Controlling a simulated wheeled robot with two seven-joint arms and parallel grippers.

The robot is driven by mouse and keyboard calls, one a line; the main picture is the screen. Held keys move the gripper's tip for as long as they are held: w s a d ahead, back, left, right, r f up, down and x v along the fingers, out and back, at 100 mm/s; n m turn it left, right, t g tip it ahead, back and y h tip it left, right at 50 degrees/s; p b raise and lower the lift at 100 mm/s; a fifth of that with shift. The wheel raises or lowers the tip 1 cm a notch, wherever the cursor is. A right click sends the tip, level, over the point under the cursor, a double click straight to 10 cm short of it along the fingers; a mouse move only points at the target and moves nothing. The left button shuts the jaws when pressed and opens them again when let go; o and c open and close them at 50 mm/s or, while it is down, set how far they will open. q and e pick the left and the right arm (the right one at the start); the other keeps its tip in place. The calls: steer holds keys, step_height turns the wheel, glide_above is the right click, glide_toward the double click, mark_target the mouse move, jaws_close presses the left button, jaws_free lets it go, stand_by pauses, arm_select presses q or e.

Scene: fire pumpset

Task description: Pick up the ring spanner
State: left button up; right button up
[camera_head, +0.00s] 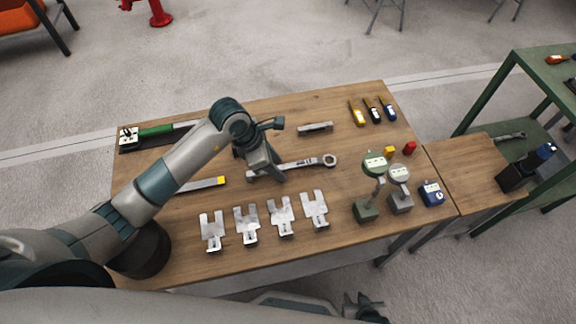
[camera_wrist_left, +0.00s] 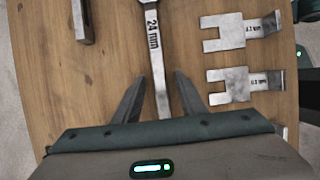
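The ring spanner (camera_head: 305,163) lies flat on the wooden table, with its ring end to the right in the head view. In the left wrist view the spanner (camera_wrist_left: 154,45) is marked "24 mm" and runs up the picture. In the left wrist view the gripper (camera_wrist_left: 160,85) is open, with one finger on each side of the handle and gaps showing. My right gripper (camera_head: 364,308) shows only partly at the bottom edge of the head view.
Several slotted metal plates (camera_head: 282,216) lie along the near side. A small metal bar (camera_head: 315,127) lies beyond the spanner. Dial gauges on stands (camera_head: 375,165) stand at the right. A green-handled tool (camera_head: 156,131) lies at the far left.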

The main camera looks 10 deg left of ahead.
arm_select(q)
jaws_close()
steer(key=shift+r, duration=0.1)
